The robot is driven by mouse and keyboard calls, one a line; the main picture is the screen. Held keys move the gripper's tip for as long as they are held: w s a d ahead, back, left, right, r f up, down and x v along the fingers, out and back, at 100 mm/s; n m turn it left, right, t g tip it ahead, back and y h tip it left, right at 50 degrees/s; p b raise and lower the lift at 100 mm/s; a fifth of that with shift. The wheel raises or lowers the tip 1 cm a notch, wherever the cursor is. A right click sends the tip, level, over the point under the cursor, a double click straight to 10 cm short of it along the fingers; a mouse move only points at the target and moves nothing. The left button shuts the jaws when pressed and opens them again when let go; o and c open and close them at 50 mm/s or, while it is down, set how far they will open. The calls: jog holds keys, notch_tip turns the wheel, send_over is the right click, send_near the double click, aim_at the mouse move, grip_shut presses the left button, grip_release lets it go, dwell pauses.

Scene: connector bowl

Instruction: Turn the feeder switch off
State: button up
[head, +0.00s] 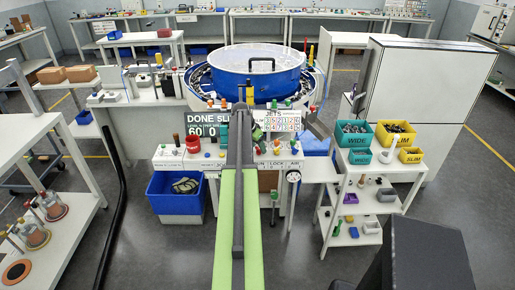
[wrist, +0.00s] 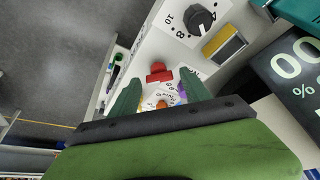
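In the wrist view a red, T-shaped switch handle (wrist: 159,73) stands on a white panel (wrist: 157,46), framed between the fingertips of my gripper (wrist: 160,79). The two green fingers are apart with nothing between them that I can see held. I cannot tell whether they touch the handle, or read the switch's own label. In the head view my arm reaches over the console (head: 192,160) in front of the blue bowl feeder (head: 258,85). The arm hides part of the console, and the fingertips are not clear there.
In the wrist view, a black numbered dial (wrist: 201,19), a yellow block (wrist: 223,44) and a percent display (wrist: 296,70) lie close by. In the head view, a cart with teal bins (head: 353,141) and yellow bins (head: 394,141) stands right, and a blue crate (head: 176,202) left.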

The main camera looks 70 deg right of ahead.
grip_shut()
jog(key=shift+w, duration=0.1)
jog(key=shift+n, duration=0.3)
jog(key=n, duration=0.1)
jog(key=n+t, duration=0.1)
jog(key=shift+s+n, duration=0.25)
jog(key=shift+n, duration=0.15)
jog(key=n+t, duration=0.2)
jog(key=n, duration=0.3)
jog(key=shift+s, duration=0.2)
jog(key=n+t, duration=0.1)
jog(key=n, duration=0.2)
jog(key=n+t+y, duration=0.1)
jog(key=n, duration=0.1)
jog(key=shift+s+d+n, duration=0.2)
jog(key=shift+n, duration=0.2)
jog(key=shift+n+t+y, duration=0.5)
jog(key=shift+n+y, duration=0.1)
jog(key=shift+n, duration=1.3)
